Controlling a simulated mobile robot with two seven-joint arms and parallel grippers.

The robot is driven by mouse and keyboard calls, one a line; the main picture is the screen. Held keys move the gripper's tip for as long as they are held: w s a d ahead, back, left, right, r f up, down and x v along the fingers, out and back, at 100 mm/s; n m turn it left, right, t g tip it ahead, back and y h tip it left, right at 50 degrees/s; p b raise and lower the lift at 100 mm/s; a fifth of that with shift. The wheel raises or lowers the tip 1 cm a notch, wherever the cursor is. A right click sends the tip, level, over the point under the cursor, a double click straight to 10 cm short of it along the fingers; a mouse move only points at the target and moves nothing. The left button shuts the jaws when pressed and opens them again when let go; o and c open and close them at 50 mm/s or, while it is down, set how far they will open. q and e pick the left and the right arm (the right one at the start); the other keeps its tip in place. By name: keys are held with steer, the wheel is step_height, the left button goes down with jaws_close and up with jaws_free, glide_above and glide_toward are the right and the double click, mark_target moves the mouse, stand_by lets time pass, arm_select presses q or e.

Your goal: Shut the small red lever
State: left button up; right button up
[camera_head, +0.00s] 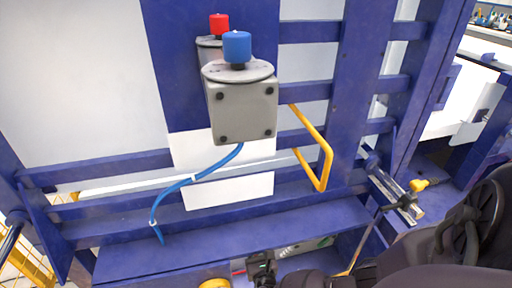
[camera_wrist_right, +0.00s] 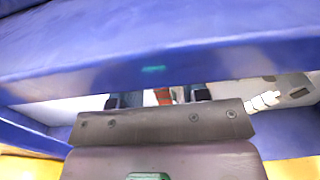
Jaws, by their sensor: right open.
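The small red lever (camera_wrist_right: 163,95) shows in the right wrist view as a short red piece, partly hidden behind my gripper's front plate. In the head view a small red bit (camera_head: 238,268) shows under the blue ledge, just left of my right gripper. My right gripper (camera_head: 262,266) is at the bottom of the head view, below the ledge. In the wrist view its two dark fingertips (camera_wrist_right: 162,99) are apart, with the red piece between them. I cannot tell whether they touch it. My left gripper is not in view.
A blue ledge (camera_head: 230,238) runs just above my right gripper and fills the upper wrist view (camera_wrist_right: 160,50). Above it are a grey box (camera_head: 242,108) with blue (camera_head: 237,46) and red (camera_head: 219,24) knobs, a blue cable (camera_head: 196,178) and a yellow handle (camera_head: 325,160).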

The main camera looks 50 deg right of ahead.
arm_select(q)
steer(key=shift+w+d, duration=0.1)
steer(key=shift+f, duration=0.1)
arm_select(e)
jaws_close()
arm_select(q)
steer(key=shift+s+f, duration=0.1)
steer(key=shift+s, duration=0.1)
